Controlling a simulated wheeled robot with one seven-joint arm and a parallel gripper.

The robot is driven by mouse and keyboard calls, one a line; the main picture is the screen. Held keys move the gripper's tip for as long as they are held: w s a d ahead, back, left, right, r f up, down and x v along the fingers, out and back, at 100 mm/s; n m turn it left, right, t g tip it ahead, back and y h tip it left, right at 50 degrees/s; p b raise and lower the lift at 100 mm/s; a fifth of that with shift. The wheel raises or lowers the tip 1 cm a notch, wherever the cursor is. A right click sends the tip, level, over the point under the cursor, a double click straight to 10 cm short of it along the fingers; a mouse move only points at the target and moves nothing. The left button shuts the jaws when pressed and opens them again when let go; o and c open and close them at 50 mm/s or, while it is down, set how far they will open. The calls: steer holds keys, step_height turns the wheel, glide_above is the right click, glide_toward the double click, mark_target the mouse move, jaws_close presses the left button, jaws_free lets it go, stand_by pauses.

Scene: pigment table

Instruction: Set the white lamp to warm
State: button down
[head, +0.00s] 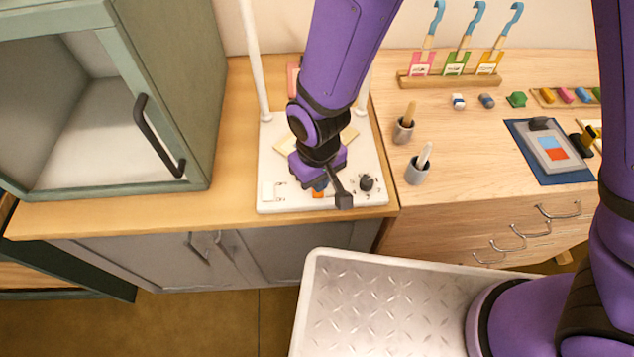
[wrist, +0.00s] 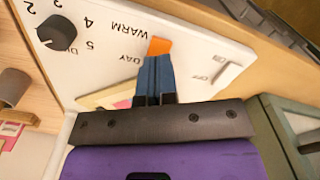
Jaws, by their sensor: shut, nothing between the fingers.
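The white lamp's base (head: 285,135) stands on the wooden counter, with two white posts rising from it. The wrist view shows its panel (wrist: 95,72) upside down, with WARM and DAY labels. An orange slider or button (wrist: 160,46) shows just beyond my fingertips, near the WARM label; it also shows in the head view (head: 318,193). My gripper (wrist: 157,64) is shut and empty, its fingers low over the panel. They hide the part beside DAY. I cannot tell whether they touch the orange part.
A black numbered dial (wrist: 57,32) and a white on/off switch (wrist: 228,70) flank the orange part. A green cabinet (head: 165,100) with a black handle stands left of the lamp. Two grey cups (head: 418,173) with tools stand to the right.

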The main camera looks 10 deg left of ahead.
steer(key=shift+r, duration=2.4)
steer(key=shift+w+r, duration=0.1)
steer(key=w+d+r+m+t+y, duration=0.1)
steer(key=w+d+r+m, duration=0.15)
steer(key=d+r, duration=0.7)
steer(key=w+d+r+m+t, duration=0.1)
steer(key=w+d+r, duration=0.3)
steer(key=d+r, duration=0.5)
steer(key=s+d+r+m+t, duration=0.1)
steer(key=s+d+r+m, duration=0.1)
steer(key=s+d+r, duration=0.3)
steer(key=s+d+r+m+t+h, duration=0.1)
steer(key=s+d+r, duration=0.5)
steer(key=d, duration=0.6)
steer(key=shift+d+r+m+t, duration=0.25)
steer(key=shift+r+m+t, duration=0.4)
steer(key=shift+m, duration=0.4)
steer(key=shift+s, duration=0.1)
